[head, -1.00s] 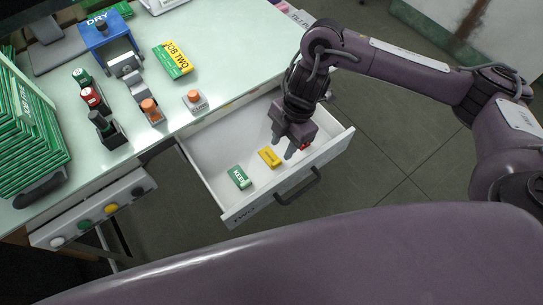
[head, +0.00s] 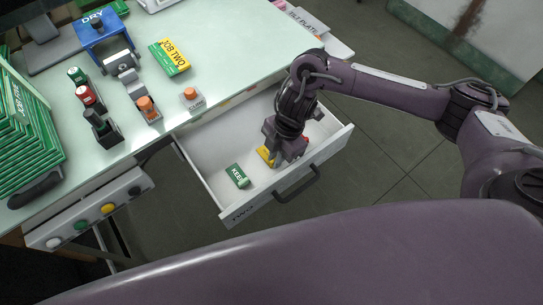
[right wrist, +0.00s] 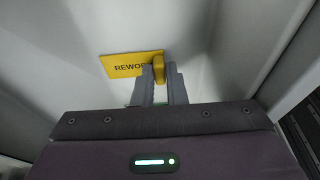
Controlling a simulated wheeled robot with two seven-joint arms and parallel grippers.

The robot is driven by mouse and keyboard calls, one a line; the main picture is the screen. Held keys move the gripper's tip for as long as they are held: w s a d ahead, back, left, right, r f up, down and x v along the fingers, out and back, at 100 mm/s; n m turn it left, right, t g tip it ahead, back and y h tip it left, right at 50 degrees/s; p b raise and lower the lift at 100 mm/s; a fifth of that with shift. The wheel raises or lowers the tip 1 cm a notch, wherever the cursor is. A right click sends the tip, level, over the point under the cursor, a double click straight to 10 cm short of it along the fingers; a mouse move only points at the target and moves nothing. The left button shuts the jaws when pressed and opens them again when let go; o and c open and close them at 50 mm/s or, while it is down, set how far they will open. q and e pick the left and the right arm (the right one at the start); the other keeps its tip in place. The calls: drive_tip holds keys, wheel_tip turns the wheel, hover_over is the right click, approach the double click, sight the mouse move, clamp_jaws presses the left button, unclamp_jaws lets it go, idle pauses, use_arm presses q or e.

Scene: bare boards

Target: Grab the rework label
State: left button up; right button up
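The rework label (right wrist: 120,66) is a yellow plate marked with dark letters, with a raised yellow grip (right wrist: 159,68). It lies in the open white drawer and also shows in the head view (head: 265,155), partly hidden by my right gripper. My right gripper (right wrist: 160,75) reaches down into the drawer. The label appears to rest on the drawer floor. My left gripper is in no view.
A green label (head: 237,176) lies in the drawer left of my right gripper. The drawer's front panel (head: 290,192) and side walls stand close around the gripper. Stamps, a blue device (head: 103,35) and a box (head: 170,58) stand on the desk above.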

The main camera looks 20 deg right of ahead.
clamp_jaws()
drive_tip(key=shift+r, duration=0.1)
